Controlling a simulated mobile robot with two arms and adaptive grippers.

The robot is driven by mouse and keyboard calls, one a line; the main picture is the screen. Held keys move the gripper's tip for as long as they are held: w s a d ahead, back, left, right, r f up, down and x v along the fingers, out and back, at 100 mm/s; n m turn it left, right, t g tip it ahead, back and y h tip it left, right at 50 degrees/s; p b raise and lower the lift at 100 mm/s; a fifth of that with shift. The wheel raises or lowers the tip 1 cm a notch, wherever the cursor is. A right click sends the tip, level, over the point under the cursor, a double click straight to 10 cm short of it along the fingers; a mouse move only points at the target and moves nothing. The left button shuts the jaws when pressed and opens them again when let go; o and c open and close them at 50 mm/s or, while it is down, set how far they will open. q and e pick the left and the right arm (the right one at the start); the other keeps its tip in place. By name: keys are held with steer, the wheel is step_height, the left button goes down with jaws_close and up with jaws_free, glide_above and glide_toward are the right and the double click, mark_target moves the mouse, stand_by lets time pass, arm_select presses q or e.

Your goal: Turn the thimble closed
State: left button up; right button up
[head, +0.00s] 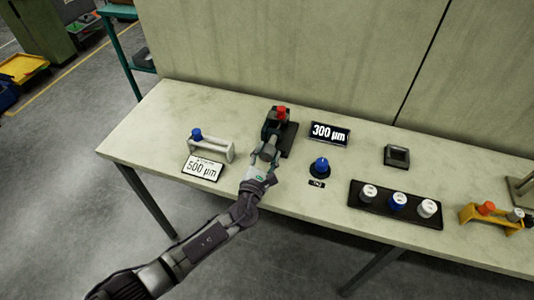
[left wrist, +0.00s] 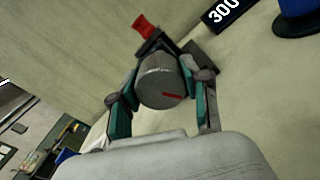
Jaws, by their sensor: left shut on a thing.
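A dark instrument stand (head: 289,140) with a red knob (head: 281,112) on top stands on the bench. My left gripper (head: 266,153) is at the near end of this stand. In the left wrist view, its two fingers (left wrist: 163,95) are shut on a grey cylindrical thimble (left wrist: 160,80) with a red mark (left wrist: 173,96) on its end face. The thimble's far side is hidden. The red knob also shows behind it in the left wrist view (left wrist: 144,27). A black display (head: 329,133) reading 300 µm stands right of the stand. My right gripper is not in view.
A white micrometer-like frame with a blue knob (head: 197,134) and a 500 µm card (head: 203,168) lie to the left. A blue dial (head: 320,166), a black tray (head: 394,210) with three capped pieces and a yellow holder (head: 474,215) lie to the right. A wall backs the bench.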

arm_select(q)
steer(key=o, duration=1.1)
steer(key=shift+o, duration=0.2)
steer(key=v, duration=1.2)
